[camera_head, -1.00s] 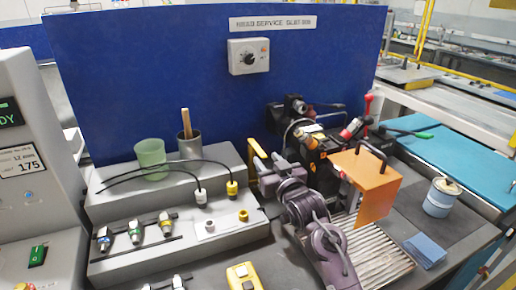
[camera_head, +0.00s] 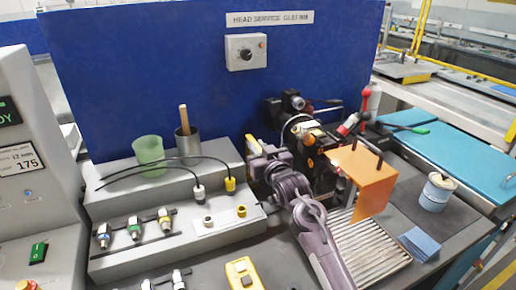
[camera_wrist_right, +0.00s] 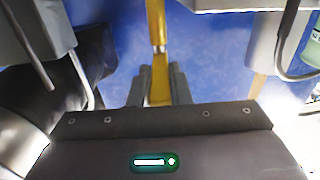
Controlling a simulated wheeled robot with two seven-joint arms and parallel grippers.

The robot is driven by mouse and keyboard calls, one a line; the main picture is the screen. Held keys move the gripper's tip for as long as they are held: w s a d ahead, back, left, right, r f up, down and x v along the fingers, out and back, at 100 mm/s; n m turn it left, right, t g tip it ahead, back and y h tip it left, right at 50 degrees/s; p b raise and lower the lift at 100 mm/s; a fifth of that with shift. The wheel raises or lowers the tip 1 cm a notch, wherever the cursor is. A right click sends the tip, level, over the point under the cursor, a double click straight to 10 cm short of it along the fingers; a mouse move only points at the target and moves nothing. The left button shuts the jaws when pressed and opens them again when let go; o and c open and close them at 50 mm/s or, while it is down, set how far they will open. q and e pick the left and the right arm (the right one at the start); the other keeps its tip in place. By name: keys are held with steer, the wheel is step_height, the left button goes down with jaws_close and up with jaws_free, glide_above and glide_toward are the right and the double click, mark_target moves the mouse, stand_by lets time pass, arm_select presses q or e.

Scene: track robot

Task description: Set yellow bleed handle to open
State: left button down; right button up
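The yellow bleed handle (camera_wrist_right: 157,28) shows in the right wrist view as a narrow upright bar, with a lower yellow part (camera_wrist_right: 160,90) between my fingers. In the head view it is hidden behind my right gripper. My right gripper (camera_head: 252,145) is at the left side of the dark machine, in front of the blue panel. In the right wrist view, the two dark fingers of the right gripper (camera_wrist_right: 160,88) sit close on both sides of the yellow part with little or no gap, and look shut on it. My left gripper is not in view.
An orange plate (camera_head: 362,180) stands right of my right arm, above a ribbed tray (camera_head: 365,245). A red-knobbed lever (camera_head: 365,92) rises behind. A grey stepped block (camera_head: 120,200) with a green cup (camera_head: 149,155), metal cup (camera_head: 188,145) and cables lies left.

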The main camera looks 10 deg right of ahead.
jaws_close()
steer(key=shift+a+m+h, duration=0.35)
steer(key=shift+m+h, duration=0.15)
steer(key=shift+h, duration=0.1)
steer(key=m+h, duration=0.1)
steer(key=h, duration=0.1)
steer(key=a+m+h, duration=0.1)
steer(key=shift+a+r+h, duration=0.1)
steer(key=shift+a+h, duration=0.05)
steer(key=shift+h, duration=0.25)
steer(key=o, duration=0.8)
jaws_free()
